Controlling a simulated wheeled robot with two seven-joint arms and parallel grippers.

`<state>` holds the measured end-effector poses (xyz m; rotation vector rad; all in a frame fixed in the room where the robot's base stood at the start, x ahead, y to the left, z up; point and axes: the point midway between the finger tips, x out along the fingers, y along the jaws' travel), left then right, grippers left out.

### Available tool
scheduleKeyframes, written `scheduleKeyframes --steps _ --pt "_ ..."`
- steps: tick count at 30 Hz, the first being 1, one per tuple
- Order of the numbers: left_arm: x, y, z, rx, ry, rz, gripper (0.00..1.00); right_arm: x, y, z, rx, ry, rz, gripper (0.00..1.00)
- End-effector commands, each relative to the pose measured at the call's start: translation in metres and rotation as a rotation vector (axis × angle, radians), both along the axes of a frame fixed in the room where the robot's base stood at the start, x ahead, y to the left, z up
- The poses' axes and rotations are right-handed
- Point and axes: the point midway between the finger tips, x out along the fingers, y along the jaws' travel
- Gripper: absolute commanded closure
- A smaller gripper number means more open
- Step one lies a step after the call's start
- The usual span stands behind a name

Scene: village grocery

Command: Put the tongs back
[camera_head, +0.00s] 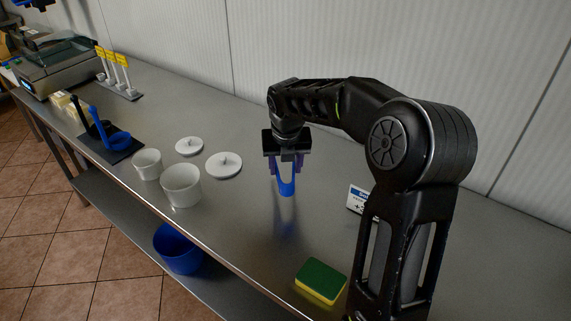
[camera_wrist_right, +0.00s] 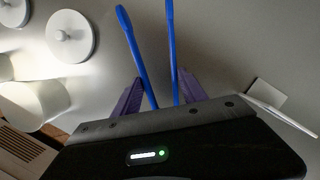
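The blue tongs (camera_head: 287,187) hang below my right gripper (camera_head: 286,166) over the middle of the steel counter, with a blue reflection below them. In the right wrist view the two blue arms of the tongs (camera_wrist_right: 138,55) run between the purple fingers of my right gripper (camera_wrist_right: 160,95). The fingers sit close against the outer sides of the arms and hold them. Whether the tips touch the counter is hard to tell. A dark mat (camera_head: 122,154) to the left carries a blue ladle-like utensil (camera_head: 117,140) and a black one.
Two white pots (camera_head: 181,188) (camera_head: 148,164) stand near the front edge, their white lids (camera_head: 224,165) (camera_head: 189,146) behind. A sponge (camera_head: 321,280) and a small sign (camera_head: 358,199) lie right. A blue bucket (camera_head: 178,249) is below. Scoops (camera_head: 119,79) and a scale (camera_head: 62,69) stand far left.

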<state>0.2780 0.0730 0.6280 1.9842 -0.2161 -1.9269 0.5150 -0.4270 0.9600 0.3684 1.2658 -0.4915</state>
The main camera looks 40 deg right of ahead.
Motion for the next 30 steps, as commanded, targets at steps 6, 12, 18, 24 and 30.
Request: scheduleKeyframes --steps 6,12,18,24,30 --pt "0.001 0.0 -0.03 -0.001 -0.003 0.0 0.66 0.0 0.0 -0.034 0.0 0.0 0.0 0.55" --pt "0.001 0.0 -0.037 0.0 -0.004 0.001 0.66 0.0 0.0 -0.047 0.0 -0.001 -0.001 0.55" --pt "0.001 0.0 -0.039 0.0 -0.004 0.001 0.66 0.0 0.0 -0.052 0.0 0.0 -0.001 0.55" --pt "0.001 0.0 -0.039 0.0 -0.004 0.001 0.66 0.0 0.0 -0.052 0.0 0.0 0.0 0.55" --pt "0.001 0.0 -0.039 0.0 -0.004 0.001 0.66 0.0 0.0 -0.052 0.0 0.0 0.0 0.39"
